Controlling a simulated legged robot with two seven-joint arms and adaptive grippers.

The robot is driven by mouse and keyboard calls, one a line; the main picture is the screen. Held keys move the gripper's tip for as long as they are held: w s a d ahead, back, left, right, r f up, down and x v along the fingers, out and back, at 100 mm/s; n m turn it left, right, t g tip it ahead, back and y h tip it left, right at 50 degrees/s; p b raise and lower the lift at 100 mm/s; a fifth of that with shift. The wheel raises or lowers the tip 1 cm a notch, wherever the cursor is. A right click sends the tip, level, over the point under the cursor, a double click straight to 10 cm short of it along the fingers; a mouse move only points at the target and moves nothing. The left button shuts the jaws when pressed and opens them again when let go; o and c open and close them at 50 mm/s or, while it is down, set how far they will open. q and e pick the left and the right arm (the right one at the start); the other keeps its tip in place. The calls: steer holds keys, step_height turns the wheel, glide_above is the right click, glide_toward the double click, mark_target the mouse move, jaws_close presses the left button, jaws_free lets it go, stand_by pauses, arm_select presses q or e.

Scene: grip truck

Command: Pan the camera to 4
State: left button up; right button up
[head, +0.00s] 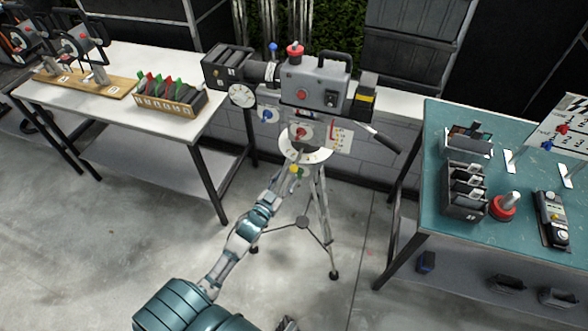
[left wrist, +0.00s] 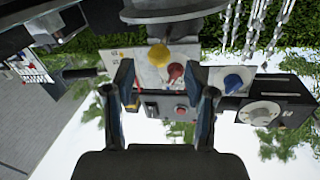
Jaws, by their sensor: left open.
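The grey camera (head: 315,88) stands on a tripod (head: 322,215) in the middle of the head view, with a red knob on top and a handle. A white round pan scale (head: 307,152) sits under the camera; its numbers are too small to read. A dark pan handle (head: 385,139) sticks out to the right. My left gripper (head: 296,168) is just below the scale. In the left wrist view its fingers (left wrist: 166,95) are open and apart, with a yellow knob (left wrist: 158,55) and a red knob (left wrist: 175,72) beyond them. A dark part at the head view's bottom edge may be my right gripper.
A white table (head: 190,130) at the left carries a box of coloured clips (head: 170,100) and a wooden board (head: 85,82). A teal table (head: 440,215) at the right holds several devices. The floor around the tripod is clear.

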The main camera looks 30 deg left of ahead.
mark_target(294, 169)
arm_select(q)
steer(key=w, duration=0.6)
jaws_close()
